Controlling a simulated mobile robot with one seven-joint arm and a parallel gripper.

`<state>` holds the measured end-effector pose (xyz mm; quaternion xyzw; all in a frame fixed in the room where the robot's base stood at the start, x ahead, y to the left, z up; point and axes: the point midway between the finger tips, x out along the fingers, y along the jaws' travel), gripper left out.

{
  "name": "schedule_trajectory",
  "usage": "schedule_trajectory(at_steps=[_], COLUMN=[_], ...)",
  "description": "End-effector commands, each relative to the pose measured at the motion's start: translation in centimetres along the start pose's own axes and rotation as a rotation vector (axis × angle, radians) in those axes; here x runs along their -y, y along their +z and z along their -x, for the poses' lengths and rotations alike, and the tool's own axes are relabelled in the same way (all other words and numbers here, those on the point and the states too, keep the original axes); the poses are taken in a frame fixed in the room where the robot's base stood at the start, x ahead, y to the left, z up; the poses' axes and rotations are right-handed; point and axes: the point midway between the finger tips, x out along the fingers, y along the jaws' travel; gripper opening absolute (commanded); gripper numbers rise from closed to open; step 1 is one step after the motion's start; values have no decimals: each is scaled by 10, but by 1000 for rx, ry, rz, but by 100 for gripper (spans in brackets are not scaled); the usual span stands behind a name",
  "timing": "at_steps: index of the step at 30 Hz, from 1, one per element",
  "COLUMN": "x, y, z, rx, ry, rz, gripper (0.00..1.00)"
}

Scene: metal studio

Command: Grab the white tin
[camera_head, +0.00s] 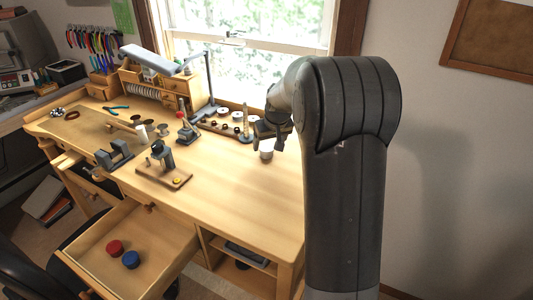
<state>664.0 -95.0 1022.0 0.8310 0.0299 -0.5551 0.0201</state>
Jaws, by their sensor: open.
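A small white tin (266,152) stands on the wooden workbench (245,190), toward the back right near the window. My gripper (268,138) is open and sits right above the tin, with its fingers close to the tin's top. The dark gripper hides part of the tin's upper side. I cannot tell whether the fingers touch the tin or reach around it.
A tray of small spools (222,122) and a lamp stand (209,80) are left of the tin. A vise (114,153) and a small tool on a wooden base (165,170) stand farther left. An open drawer (165,240) holds red and blue round items. The bench front right is clear.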

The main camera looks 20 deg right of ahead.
Motion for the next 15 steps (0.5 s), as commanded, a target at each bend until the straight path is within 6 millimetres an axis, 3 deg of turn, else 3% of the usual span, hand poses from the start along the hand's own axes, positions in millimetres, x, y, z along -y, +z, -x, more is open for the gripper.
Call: schedule_trajectory(at_steps=[7, 15], x=[3, 3], y=[-1, -2], z=[-38, -42], rx=[3, -1], ry=[-1, 0], rz=[0, 0], gripper=[74, 74])
